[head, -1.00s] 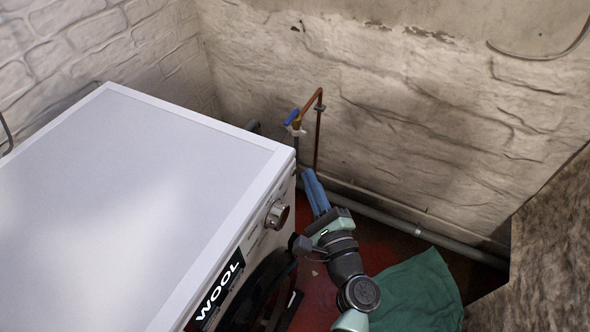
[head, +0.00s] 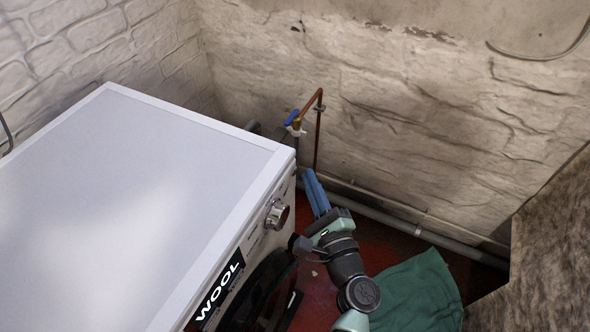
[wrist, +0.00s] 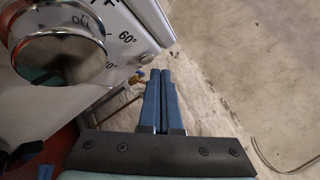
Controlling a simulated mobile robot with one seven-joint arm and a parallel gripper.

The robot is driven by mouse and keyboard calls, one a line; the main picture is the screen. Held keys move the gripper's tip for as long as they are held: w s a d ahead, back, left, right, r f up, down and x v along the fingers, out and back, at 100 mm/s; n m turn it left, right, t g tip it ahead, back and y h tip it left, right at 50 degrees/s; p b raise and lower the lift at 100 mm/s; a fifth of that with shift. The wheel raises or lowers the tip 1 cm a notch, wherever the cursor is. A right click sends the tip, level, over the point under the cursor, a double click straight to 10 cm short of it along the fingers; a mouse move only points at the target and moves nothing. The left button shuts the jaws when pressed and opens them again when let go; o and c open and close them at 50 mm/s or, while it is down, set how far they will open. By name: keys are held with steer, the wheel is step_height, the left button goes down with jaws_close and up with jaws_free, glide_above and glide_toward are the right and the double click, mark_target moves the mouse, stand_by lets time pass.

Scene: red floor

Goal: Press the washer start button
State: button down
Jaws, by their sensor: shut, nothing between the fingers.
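The white washer (head: 130,200) fills the left of the head view. Its front panel has a round silver dial (head: 277,214) and a dark display reading WOOL (head: 218,291). In the wrist view the dial (wrist: 58,55) is large at the upper left, with temperature marks such as 60° beside it. My gripper (head: 310,178) is shut and empty, its blue fingers to the right of the panel and apart from it. The shut fingertips (wrist: 160,74) also show in the wrist view, right of the dial.
A copper pipe with a blue-handled valve (head: 292,118) stands at the wall behind the washer. A grey pipe (head: 400,222) runs low along the wall. A green cloth (head: 418,292) lies on the red floor right of my arm.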

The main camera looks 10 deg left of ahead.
steer(key=shift+a, duration=0.1)
stand_by(0.7)
steer(key=shift+w+a, duration=0.1)
steer(key=shift+a, duration=0.2)
steer(key=shift+w+a+b, duration=0.15)
steer(key=shift+a+b, duration=0.15)
steer(key=shift+a, duration=0.1)
stand_by(0.8)
steer(key=shift+d, duration=0.1)
steer(key=shift+s+d, duration=0.3)
steer(key=shift+d, duration=0.35)
steer(key=shift+s+d, duration=0.25)
steer(key=shift+d, duration=0.55)
steer(key=shift+s+d, duration=0.25)
steer(key=shift+d, duration=0.55)
steer(key=shift+s+d, duration=0.25)
steer(key=shift+d, duration=0.55)
